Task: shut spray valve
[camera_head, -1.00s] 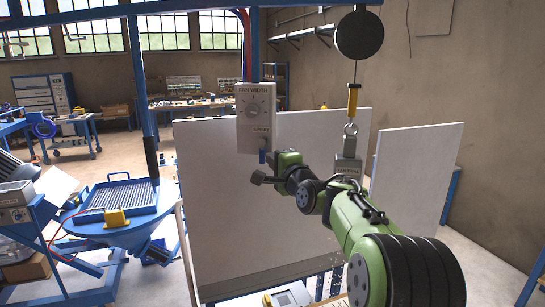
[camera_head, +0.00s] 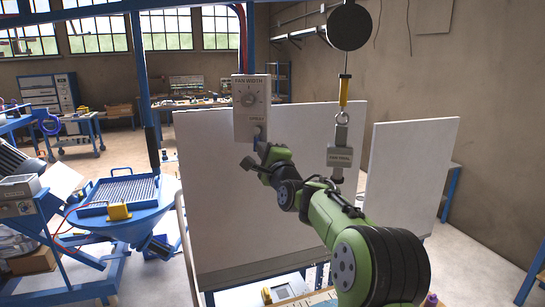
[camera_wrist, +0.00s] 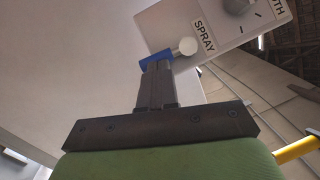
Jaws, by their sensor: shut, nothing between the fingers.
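The spray valve is on the lower part of a grey control box (camera_head: 249,95). In the wrist view it has a round pale knob (camera_wrist: 187,47) beside the SPRAY label, and a blue handle (camera_wrist: 152,59) that points away from the box, along its downward direction. My gripper (camera_wrist: 157,66) is shut and empty, with its dark fingertips right at the blue handle. I cannot tell whether they touch it. In the head view my gripper (camera_head: 260,146) is just under the box's lower right corner and hides most of the handle.
A large white panel (camera_head: 215,200) stands behind my arm, with a second one (camera_head: 410,175) at the right. A grey weight (camera_head: 340,157) hangs on a cable close to my arm. A blue hopper with a grate (camera_head: 120,192) stands at the left.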

